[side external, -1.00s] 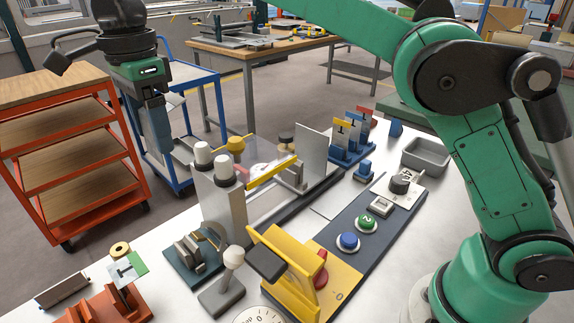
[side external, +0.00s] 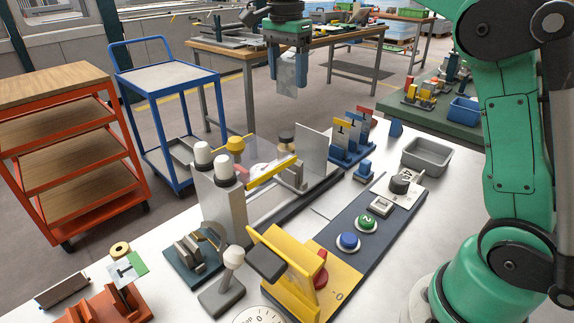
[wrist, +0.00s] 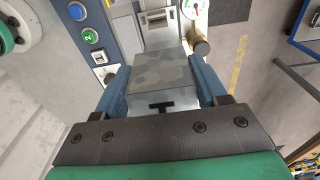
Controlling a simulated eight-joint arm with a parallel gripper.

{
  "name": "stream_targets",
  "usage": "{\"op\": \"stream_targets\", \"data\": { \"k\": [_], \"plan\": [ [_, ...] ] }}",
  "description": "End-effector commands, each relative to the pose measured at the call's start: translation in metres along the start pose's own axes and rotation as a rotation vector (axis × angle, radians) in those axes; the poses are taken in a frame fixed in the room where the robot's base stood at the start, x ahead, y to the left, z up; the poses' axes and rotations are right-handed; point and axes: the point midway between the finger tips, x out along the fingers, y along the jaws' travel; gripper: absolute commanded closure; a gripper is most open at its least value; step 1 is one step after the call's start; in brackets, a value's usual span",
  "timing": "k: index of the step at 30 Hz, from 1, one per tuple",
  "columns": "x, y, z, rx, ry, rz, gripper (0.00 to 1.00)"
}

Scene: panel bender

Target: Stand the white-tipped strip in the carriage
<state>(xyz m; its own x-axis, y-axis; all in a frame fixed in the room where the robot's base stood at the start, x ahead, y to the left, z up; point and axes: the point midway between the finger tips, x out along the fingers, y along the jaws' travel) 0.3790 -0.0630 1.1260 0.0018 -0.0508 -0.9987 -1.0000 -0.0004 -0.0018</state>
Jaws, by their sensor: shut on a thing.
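In the wrist view the strip (wrist: 160,72) has a mottled grey face and a pale end with a black T mark close to my gripper (wrist: 160,88). A small grey block (side external: 294,178) on the machine bed, beside an upright grey plate (side external: 313,145), looks like the carriage, but I cannot be sure. The strip is well apart from it.
A blue rack (side external: 350,150) holds strips with yellow and red tips. The machine has white-capped posts (side external: 222,163), a yellow bar (side external: 272,171) and a yellow frame (side external: 288,262). A control panel (side external: 340,262) and a grey tray (side external: 427,156) lie to the right.

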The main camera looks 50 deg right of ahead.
Motion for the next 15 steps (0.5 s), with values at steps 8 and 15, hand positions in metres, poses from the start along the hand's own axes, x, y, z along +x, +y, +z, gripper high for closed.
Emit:
{"op": "stream_targets", "data": {
  "k": [8,15],
  "plan": [
    [0.028,0.005,-0.012,-0.001,0.004,0.002,0.61],
    [0.074,0.004,-0.009,0.000,0.003,0.002,0.61]
  ]
}}
